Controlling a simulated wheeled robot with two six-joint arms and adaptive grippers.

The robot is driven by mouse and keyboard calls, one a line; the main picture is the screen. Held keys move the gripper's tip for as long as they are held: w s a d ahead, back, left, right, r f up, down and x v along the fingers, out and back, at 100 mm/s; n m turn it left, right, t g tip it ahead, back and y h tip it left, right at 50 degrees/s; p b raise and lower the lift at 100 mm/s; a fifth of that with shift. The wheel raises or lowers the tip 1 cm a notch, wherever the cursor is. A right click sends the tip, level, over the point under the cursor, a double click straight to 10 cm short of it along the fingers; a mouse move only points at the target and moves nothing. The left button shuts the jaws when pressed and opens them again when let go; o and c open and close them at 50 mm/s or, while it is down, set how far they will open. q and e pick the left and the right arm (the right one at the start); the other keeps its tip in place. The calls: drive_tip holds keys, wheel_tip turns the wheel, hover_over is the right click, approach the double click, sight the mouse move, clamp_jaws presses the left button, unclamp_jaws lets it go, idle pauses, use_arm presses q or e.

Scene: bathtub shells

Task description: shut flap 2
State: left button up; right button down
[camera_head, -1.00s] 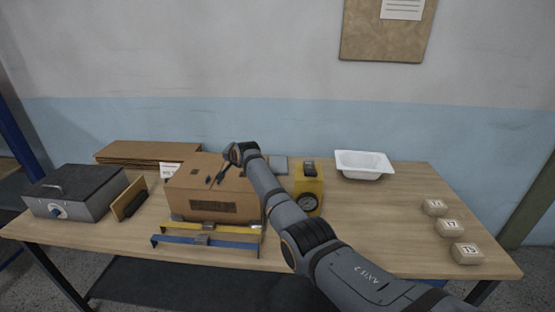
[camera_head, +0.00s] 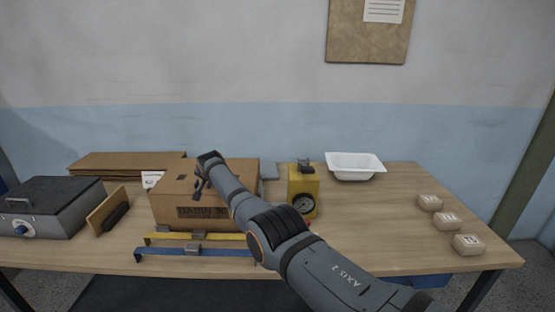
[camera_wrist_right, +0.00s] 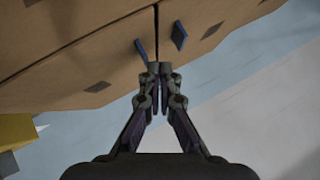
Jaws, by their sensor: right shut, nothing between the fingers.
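A brown cardboard box (camera_head: 238,206) with dark print on its front stands on the table, left of centre. Its top looks nearly flat, and I cannot tell which panel is flap 2. In the right wrist view two cardboard panels (camera_wrist_right: 75,50) meet at a dark seam, with a blue tab (camera_wrist_right: 178,36) on one side and another blue tab (camera_wrist_right: 141,50) by the seam. My right gripper (camera_head: 198,195) is over the box's left part; in the wrist view (camera_wrist_right: 160,70) its fingers are together, empty, near the seam. Contact is unclear. My left gripper is out of view.
A yellow device with a dial (camera_head: 302,184) stands just right of the box. Yellow (camera_head: 225,237) and blue (camera_head: 220,253) bars lie in front. A grey case (camera_head: 60,205) and brown upright panel (camera_head: 103,210) are left. A white basin (camera_head: 355,172) and small blocks (camera_head: 447,221) are right.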

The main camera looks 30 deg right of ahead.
drive_tip(key=shift+f, duration=0.35)
idle(0.3)
